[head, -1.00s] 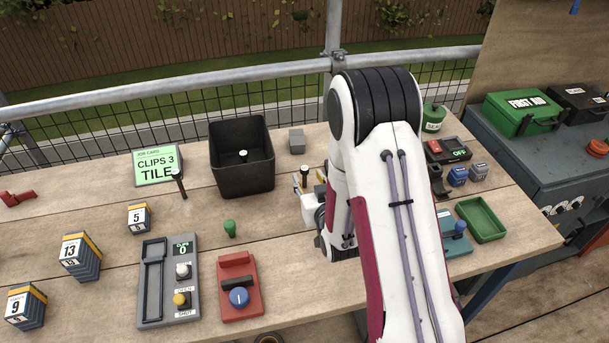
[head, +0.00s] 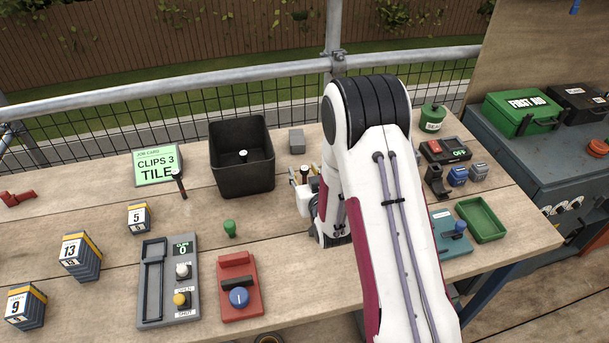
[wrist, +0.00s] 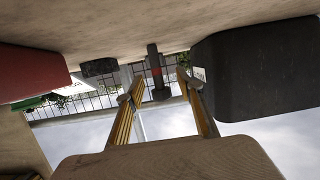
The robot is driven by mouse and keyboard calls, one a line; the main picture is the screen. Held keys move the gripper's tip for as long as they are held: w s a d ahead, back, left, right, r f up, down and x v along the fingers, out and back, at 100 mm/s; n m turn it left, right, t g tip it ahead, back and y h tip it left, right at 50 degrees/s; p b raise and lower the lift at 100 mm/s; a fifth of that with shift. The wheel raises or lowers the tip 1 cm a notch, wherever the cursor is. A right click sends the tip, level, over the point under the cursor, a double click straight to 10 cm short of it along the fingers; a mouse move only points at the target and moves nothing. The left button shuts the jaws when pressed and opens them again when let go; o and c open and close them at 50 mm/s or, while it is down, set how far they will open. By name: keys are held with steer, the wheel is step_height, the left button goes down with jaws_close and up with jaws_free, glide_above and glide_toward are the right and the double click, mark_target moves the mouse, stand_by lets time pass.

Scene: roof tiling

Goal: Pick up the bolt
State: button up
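A dark bolt (wrist: 155,72) with a red band stands upright on the bench, its picture turned upside down in the wrist view. It also shows in the head view as a small dark upright piece (head: 304,174), partly hidden by my gripper. My gripper (wrist: 157,88) is open and empty, with its two yellow-striped fingers on either side of the bolt in the wrist view. I cannot tell whether the bolt is between the tips or just beyond them. In the head view my gripper (head: 304,190) is low over the bench, partly hidden by my arm.
A black bin (head: 242,180) with a white-topped piece inside stands left of my gripper. A grey block (head: 297,140) lies behind it. Another dark piece with a white top (head: 178,182) stands by the job card (head: 157,165). A green peg (head: 230,228) and red device (head: 239,300) are at front left.

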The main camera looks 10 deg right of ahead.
mark_target(305, 168)
jaws_close()
steer(key=shift+r, duration=0.1)
steer(key=shift+r, duration=4.9)
